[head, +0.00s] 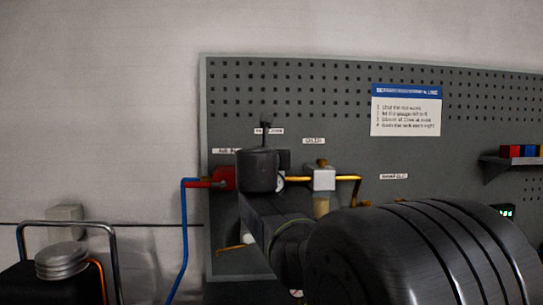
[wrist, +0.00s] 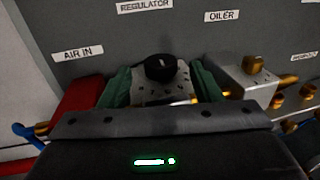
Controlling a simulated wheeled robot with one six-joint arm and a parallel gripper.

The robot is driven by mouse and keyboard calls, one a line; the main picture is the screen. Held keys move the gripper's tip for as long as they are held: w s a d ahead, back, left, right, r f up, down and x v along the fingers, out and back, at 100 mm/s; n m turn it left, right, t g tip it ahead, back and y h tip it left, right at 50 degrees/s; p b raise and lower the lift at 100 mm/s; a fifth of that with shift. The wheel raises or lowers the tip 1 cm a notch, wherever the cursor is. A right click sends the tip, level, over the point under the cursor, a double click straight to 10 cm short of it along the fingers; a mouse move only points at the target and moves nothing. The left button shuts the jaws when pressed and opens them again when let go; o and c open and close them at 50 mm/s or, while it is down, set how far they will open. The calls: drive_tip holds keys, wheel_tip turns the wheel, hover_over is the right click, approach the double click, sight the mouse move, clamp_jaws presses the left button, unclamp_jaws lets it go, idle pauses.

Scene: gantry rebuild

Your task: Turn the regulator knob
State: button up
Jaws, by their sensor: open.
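The regulator knob (wrist: 160,67) is round and black with a small pale mark, in the upper middle of the wrist view. It sits on a grey block under the REGULATOR label (wrist: 145,6). My gripper (wrist: 162,83) is open, with a green-faced finger on each side of the block. The knob shows between and slightly beyond the fingertips; I cannot tell whether either finger touches anything. In the head view my dark wrist and arm stand in front of the regulator and hide the knob.
A red part (wrist: 78,103) is close on the left under the AIR IN label. A grey oiler block (wrist: 240,75) with brass fittings is close on the right. The grey pegboard (head: 300,105) stands behind. An instruction card (head: 406,110) hangs there.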

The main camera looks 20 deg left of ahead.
drive_tip(key=v, duration=0.9)
drive_tip(key=shift+w, duration=0.1)
drive_tip(key=x, duration=1.3)
drive_tip(key=shift+w+a, duration=0.1)
drive_tip(key=shift+w, duration=0.2)
